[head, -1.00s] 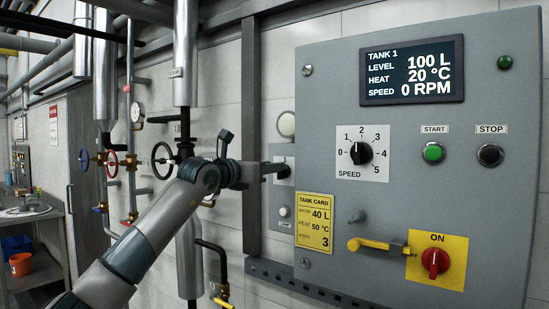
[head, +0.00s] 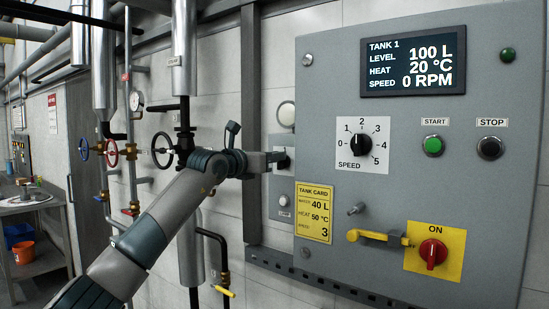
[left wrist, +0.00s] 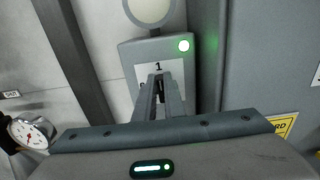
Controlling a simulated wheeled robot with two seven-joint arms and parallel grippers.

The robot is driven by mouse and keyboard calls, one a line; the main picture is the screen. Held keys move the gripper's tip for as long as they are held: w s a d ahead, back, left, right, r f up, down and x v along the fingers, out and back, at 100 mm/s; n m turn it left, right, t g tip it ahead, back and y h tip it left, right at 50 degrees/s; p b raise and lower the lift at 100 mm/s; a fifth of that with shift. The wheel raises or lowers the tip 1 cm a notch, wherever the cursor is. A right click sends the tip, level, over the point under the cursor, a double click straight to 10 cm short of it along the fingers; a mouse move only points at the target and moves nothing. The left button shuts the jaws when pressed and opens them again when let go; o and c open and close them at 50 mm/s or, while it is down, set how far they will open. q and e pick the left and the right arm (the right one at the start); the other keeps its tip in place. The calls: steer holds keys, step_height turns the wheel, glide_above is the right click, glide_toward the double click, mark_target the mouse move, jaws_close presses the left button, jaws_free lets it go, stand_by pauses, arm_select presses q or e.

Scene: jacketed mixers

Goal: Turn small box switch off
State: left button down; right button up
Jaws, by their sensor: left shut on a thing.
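The small grey box (head: 281,211) is on the wall, left of the large control panel. My left gripper (head: 280,160) reaches the box's front from the left. Its fingers (left wrist: 161,90) are shut on the small box switch, a dark piece (left wrist: 160,84) mostly hidden between them. Its exact position cannot be told. My right gripper is not in view.
The large control panel (head: 330,85) has a display (head: 410,68) reading 0 RPM, a speed knob (head: 361,144), buttons, a yellow handle (head: 378,238) and a red rotary switch (head: 433,253). Pipes and a valve wheel (head: 163,150) are left of the box.

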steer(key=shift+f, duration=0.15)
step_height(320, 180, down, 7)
steer(key=b, duration=0.8)
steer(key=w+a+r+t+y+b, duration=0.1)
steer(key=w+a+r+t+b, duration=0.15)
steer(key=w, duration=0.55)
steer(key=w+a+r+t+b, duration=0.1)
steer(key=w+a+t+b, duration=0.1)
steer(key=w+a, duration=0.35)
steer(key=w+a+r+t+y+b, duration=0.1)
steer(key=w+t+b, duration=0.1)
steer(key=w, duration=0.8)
arm_select(q)
steer(key=shift+w+a+f+n+b, duration=0.25)
steer(key=shift+n+b, duration=0.25)
steer(key=shift+n, duration=2.55)
steer(key=shift+w+a+f+n+b, duration=0.1)
steer(key=shift+a+f+n+b, duration=0.3)
steer(key=shift+n, duration=2.6)
steer(key=shift+w+a+f+n+b, duration=0.25)
steer(key=shift+n+b, duration=0.35)
steer(key=shift+n, duration=2.45)
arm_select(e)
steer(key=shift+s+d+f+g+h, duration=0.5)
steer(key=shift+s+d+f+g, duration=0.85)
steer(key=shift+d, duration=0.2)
arm_select(q)
steer(key=shift+d, duration=0.1)
